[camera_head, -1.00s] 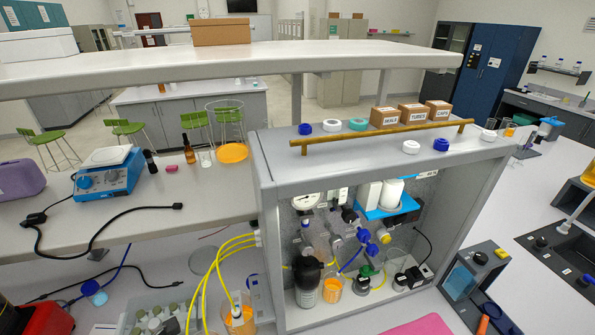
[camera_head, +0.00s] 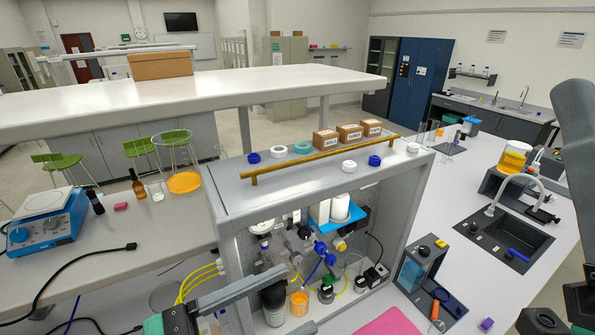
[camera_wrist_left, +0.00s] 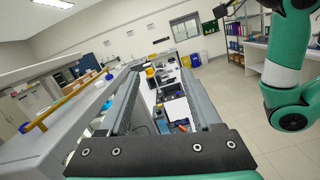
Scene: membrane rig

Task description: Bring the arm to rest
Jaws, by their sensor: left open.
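My left gripper (camera_head: 300,297) comes in from the bottom left in the head view, low in front of the open grey rig cabinet (camera_head: 228,205). Its jaws are apart with nothing between them. In the left wrist view the two grey fingers (camera_wrist_left: 160,76) are spread wide, with the distant bench between them. The finger in the head view hides part of the rig's lower left.
A dark bottle (camera_head: 273,304) and an orange beaker (camera_head: 299,302) stand close to the left fingers. A brass rail (camera_head: 320,160) runs along the cabinet top, with caps and small boxes behind it. A blue-grey device (camera_head: 416,268) and a black sink (camera_head: 505,240) lie to the right.

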